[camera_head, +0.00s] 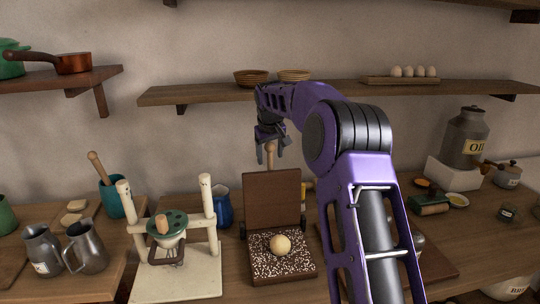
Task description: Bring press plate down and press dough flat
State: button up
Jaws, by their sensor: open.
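The press stands in the middle of the counter. Its brown press plate (272,200) is raised nearly upright at the back, hinged to a speckled base (270,268). A round pale ball of dough (281,245) sits on the base, in front of the raised plate. A wooden handle (270,156) stands up above the plate's top edge. My gripper (271,150) points down at the handle, with its fingers open around or just beside it. I cannot tell whether they touch it.
A white stand with two posts (178,270) and a green-topped funnel is left of the press. A blue jug (222,208) is behind it. Metal pitchers (86,247) stand at the left. My arm hides part of the counter right of the press. A shelf (345,92) runs behind the gripper.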

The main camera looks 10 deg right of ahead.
jog(key=shift+c, duration=0.2)
grip_shut()
dwell(1.3)
